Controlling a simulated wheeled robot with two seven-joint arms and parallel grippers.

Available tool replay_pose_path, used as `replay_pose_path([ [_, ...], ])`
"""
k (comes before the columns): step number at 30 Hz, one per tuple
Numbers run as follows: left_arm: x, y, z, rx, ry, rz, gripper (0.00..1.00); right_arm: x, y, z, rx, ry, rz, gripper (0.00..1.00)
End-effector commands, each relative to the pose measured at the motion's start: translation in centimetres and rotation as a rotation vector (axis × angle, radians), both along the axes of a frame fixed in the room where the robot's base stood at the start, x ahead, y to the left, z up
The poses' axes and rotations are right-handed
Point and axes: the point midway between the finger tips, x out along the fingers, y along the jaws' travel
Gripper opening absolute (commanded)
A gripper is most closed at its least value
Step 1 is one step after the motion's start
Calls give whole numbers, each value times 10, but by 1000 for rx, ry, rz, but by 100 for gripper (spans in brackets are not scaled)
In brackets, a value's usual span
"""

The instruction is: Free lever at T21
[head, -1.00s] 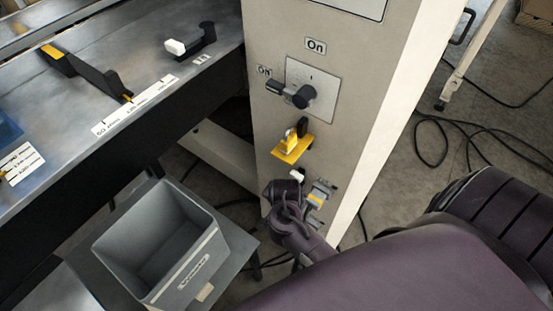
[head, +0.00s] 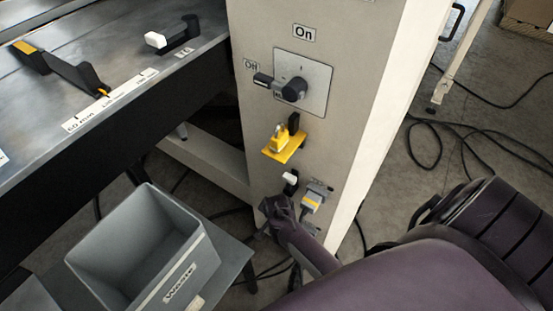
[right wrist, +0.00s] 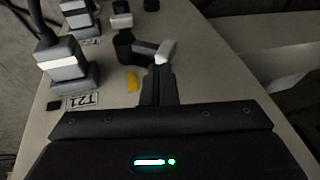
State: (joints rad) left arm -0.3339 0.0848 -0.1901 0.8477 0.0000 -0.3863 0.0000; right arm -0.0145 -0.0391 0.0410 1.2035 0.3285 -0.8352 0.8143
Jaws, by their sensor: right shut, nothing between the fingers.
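The lever (right wrist: 133,48) is a dark arm with a white tip (right wrist: 166,52), beside a grey cable plug (right wrist: 66,62) and an upside-down T21 label (right wrist: 82,101) in the right wrist view. In the head view its white tip (head: 290,178) shows low on the cabinet, left of the plug (head: 312,198). My right gripper (right wrist: 160,72) is shut and empty, its fingertips right at the white tip; I cannot tell whether they touch. In the head view the right gripper (head: 275,203) is just below the lever. My left gripper is not in view.
Above the lever, the cabinet (head: 248,125) carries a yellow padlock-like part (head: 282,142) and a rotary switch (head: 293,89). A grey waste bin (head: 190,275) stands at lower left beside the metal bench (head: 110,50). Another plug (right wrist: 80,15) sits further along.

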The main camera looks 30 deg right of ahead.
Motion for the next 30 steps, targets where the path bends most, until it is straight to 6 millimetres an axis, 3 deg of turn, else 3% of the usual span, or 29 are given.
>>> replay_pose_path([
  [4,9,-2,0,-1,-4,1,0,4,-3,-12,0,0,0,0],
  [22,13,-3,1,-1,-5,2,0,14,1,-18,-30,74,1,0],
  [30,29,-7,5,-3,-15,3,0,24,5,-26,-47,117,-1,0],
])
